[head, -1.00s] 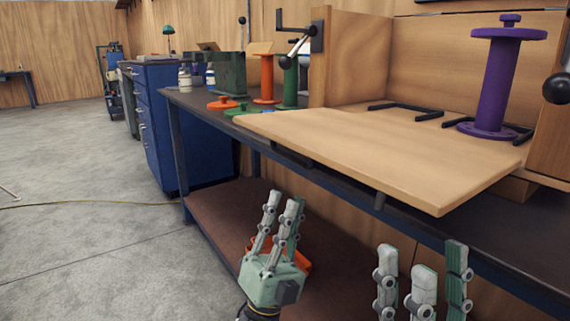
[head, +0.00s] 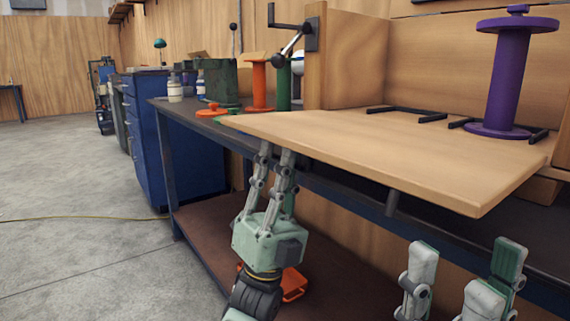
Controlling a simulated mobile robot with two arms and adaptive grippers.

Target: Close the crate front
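The crate front (head: 390,150) is a flat light-wood panel. It lies folded down, roughly level, over the bench's front edge. The crate's side wall (head: 345,60) and back wall (head: 430,70) stand upright behind it. My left gripper (head: 275,152) is upright, with its fingertips at the underside of the panel's front edge near the left end. Its fingers are spread and hold nothing; whether they touch the panel is unclear. My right gripper (head: 465,268) is open and empty, below and in front of the panel's right end. A purple flanged pipe (head: 508,80) stands inside the crate.
A lever latch (head: 292,40) is on the left crate post. Black rails (head: 405,113) lie on the crate floor. Orange and green pipes (head: 259,85) and a green box (head: 221,82) stand left of the crate. An orange object (head: 294,284) is on the lower shelf (head: 200,220).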

